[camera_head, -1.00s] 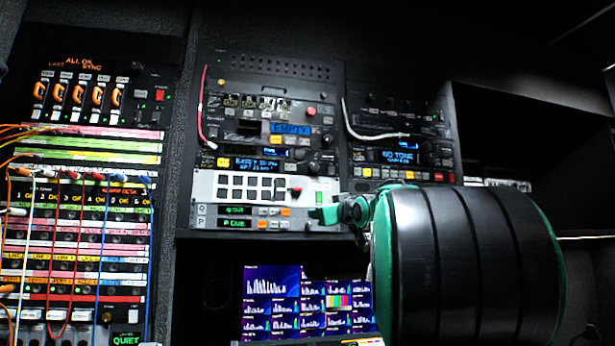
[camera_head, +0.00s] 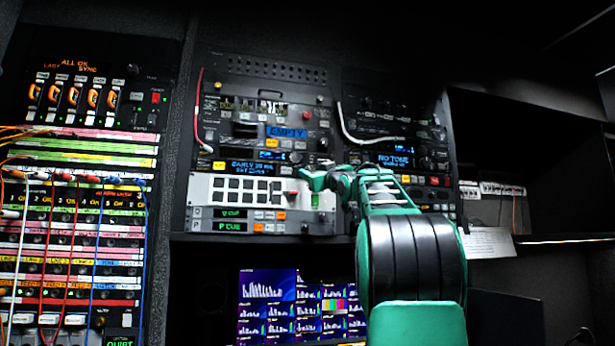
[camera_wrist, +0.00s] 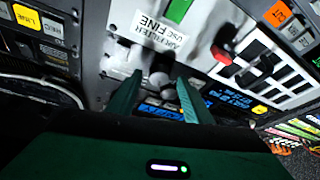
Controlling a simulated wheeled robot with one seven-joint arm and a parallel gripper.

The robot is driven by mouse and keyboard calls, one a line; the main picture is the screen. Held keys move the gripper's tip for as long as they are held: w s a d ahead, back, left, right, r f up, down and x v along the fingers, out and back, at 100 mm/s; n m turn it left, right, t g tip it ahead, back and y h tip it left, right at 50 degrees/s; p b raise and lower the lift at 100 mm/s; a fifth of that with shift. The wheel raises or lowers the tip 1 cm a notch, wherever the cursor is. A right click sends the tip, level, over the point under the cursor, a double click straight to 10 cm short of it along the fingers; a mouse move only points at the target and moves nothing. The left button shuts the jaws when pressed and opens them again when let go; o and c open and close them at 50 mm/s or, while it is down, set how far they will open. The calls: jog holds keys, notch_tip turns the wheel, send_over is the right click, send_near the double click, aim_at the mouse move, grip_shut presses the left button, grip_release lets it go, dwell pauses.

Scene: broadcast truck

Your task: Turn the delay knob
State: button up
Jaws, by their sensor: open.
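My gripper (camera_head: 312,178) is at the rack's middle unit, in front of the right end of the row with the blue delay display (camera_head: 250,167). In the wrist view its two green fingers (camera_wrist: 159,80) are open, one on each side of a small pale round knob (camera_wrist: 160,82). I cannot tell whether the fingers touch it. The display reads roughly "EARLY 30 ms", with a second line too small to read surely. In the head view my gripper hides the knob.
A pale panel with dark buttons (camera_head: 212,190) and a red lever (camera_head: 291,193) lies just below. A white cable (camera_head: 345,125) and a red cable (camera_head: 199,110) hang at the rack. Monitors (camera_head: 268,300) glow below. A patch bay (camera_head: 70,235) stands at left.

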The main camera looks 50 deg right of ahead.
jog(key=shift+w+d+r, duration=0.2)
jog(key=shift+w, duration=0.25)
jog(key=c, duration=1.1)
jog(key=shift+o, duration=0.2)
jog(key=shift+w+a+m, duration=0.1)
jog(key=shift+m, duration=0.2)
